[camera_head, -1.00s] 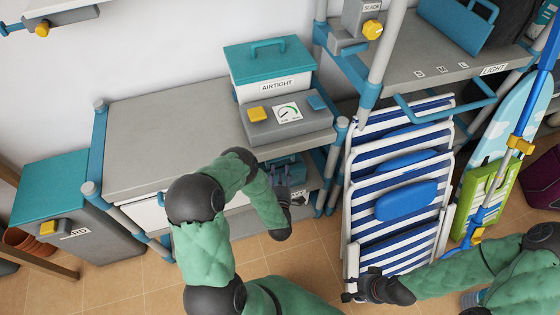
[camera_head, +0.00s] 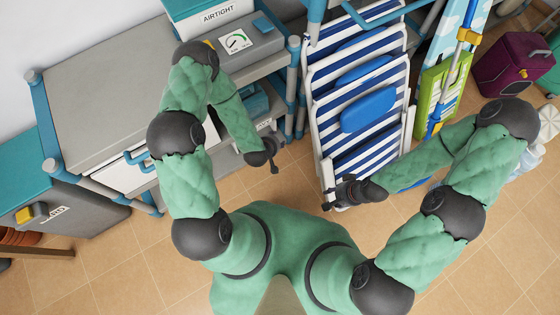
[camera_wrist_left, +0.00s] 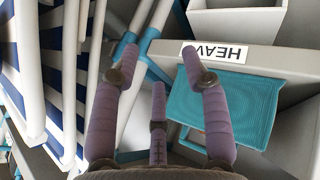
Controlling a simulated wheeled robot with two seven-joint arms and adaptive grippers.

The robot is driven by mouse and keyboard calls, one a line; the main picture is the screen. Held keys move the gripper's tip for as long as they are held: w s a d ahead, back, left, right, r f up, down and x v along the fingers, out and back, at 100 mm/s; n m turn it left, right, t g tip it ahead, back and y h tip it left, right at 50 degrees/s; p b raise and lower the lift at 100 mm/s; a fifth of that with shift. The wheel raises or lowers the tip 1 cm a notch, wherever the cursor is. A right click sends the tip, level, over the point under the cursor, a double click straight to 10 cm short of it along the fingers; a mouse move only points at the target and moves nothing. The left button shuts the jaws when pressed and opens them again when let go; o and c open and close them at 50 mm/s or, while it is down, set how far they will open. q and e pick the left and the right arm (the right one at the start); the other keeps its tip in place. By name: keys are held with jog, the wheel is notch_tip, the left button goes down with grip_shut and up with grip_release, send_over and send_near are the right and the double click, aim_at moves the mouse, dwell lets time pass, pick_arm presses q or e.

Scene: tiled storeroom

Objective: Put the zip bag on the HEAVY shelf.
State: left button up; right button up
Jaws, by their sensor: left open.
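I cannot pick out the zip bag for certain; a purple bag-like case with a yellow clasp (camera_head: 515,62) stands on the floor at the right. The HEAVY label (camera_wrist_left: 215,52) shows upside down on a grey shelf edge (camera_wrist_left: 262,60) in the left wrist view. A teal ribbed thing (camera_wrist_left: 232,108) is right at that edge. My left gripper (camera_head: 274,153) is in front of the lower rack at the left; its fingers (camera_wrist_left: 160,95) are spread with nothing between them. My right gripper (camera_head: 328,192) is by the lower left of the striped folding chairs; its fingers are too small to judge.
Blue-and-white folding chairs (camera_head: 352,95) stand right of the rack (camera_head: 95,105). The AIRTIGHT box (camera_head: 205,18) and a grey scale (camera_head: 240,50) are on its top. A green-framed panel (camera_head: 436,95) stands further right.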

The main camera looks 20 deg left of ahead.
pick_arm(q)
jog(key=s+d+r+m+g+h, duration=0.1)
jog(key=s+d+m+g, duration=0.2)
jog(key=s, duration=0.4)
jog(key=s+d+r+m+g+h, duration=0.2)
jog(key=s+d+m+g, duration=0.2)
jog(key=s, duration=0.4)
jog(key=shift+s+d+r+m, duration=0.2)
jog(key=shift+s+m, duration=0.1)
jog(key=shift+m, duration=0.5)
